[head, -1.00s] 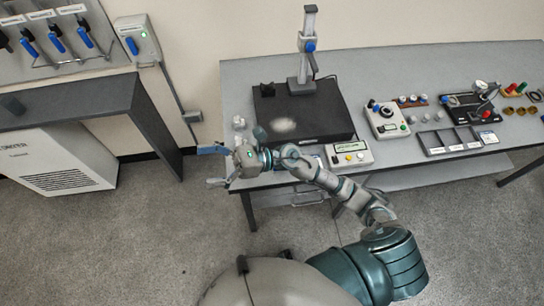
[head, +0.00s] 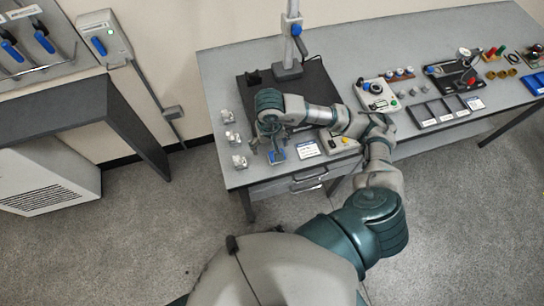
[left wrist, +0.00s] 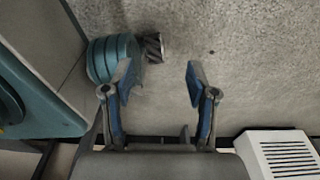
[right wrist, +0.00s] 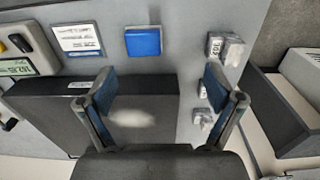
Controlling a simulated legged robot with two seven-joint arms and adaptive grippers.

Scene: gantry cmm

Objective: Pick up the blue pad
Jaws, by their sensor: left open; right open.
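The blue pad (right wrist: 143,42) lies flat on the grey table, beyond my right fingertips in the right wrist view. It also shows near the table's front edge in the head view (head: 278,155), partly beside my gripper. My right gripper (right wrist: 160,85) is open and empty, with its fingers spread on either side of the pad's line and apart from it. In the head view the right gripper (head: 266,143) is over the front left part of the table, partly hidden by its own wrist. My left gripper (left wrist: 158,80) is open and empty over the floor; it does not show in the head view.
A white label card (right wrist: 78,38) lies left of the pad, near a meter box (right wrist: 24,50). Small clear blocks (right wrist: 230,48) stand to its right. A dark plate (right wrist: 60,115) is below the right gripper, with an upright stand (head: 291,45) behind it.

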